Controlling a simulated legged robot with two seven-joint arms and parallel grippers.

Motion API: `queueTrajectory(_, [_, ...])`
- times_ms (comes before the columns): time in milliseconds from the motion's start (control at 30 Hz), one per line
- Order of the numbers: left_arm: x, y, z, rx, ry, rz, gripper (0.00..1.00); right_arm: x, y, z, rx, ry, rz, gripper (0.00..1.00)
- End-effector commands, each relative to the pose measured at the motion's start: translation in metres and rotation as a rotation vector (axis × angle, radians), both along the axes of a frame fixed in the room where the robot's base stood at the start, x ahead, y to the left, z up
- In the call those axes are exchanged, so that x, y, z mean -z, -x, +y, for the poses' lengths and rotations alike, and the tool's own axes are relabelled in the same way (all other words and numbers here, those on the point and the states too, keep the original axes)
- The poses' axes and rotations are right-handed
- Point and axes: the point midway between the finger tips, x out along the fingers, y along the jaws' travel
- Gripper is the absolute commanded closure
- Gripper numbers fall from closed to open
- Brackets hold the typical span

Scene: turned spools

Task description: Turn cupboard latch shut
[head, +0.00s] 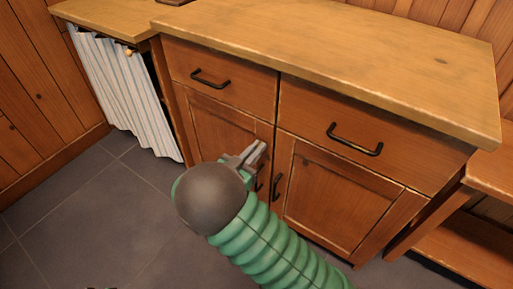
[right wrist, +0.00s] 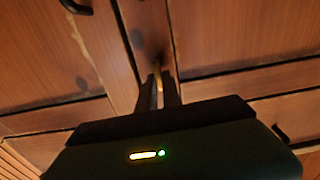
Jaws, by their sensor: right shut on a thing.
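The wooden cupboard has a left door (head: 212,122) and a right door (head: 325,195), both lying flat in the front. My right gripper (head: 256,152) reaches the front near the seam between the doors, below the drawers. In the right wrist view my right gripper (right wrist: 160,85) is shut on the cupboard latch, of which a thin brass-coloured sliver (right wrist: 158,92) shows between the fingers. The rest of the latch is hidden, so I cannot tell its angle. My left gripper is out of view.
Two drawers with black handles (head: 354,140) sit above the doors. A black door handle (head: 277,187) is close to the right gripper. The worktop (head: 330,50) overhangs the front. A striped curtain (head: 120,95) hangs at left; the tiled floor (head: 90,215) is clear.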

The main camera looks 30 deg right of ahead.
Motion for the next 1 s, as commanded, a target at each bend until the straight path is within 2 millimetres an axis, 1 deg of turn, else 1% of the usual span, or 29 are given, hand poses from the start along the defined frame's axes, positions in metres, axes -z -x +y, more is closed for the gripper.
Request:
queueTrajectory(33, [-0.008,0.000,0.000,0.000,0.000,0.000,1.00,-0.004,0.000,0.000,-0.001,0.006,0.012,1.00])
queueTrajectory(167, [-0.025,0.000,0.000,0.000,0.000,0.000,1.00,-0.007,-0.001,0.001,-0.002,0.026,0.063,1.00])
queueTrajectory(267, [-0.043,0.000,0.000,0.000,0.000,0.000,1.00,-0.009,-0.002,0.000,-0.001,0.050,0.121,1.00])
queueTrajectory(500, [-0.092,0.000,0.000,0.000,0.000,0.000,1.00,-0.011,-0.004,0.002,-0.002,0.128,0.310,1.00])
queueTrajectory(600, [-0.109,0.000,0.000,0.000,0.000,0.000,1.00,-0.009,-0.005,0.002,-0.003,0.164,0.397,1.00])
queueTrajectory(800, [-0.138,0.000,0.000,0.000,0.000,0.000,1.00,-0.006,-0.007,0.003,-0.003,0.237,0.571,1.00])
queueTrajectory(1000, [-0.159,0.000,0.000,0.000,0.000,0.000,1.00,-0.003,-0.009,0.004,-0.004,0.310,0.745,1.00])
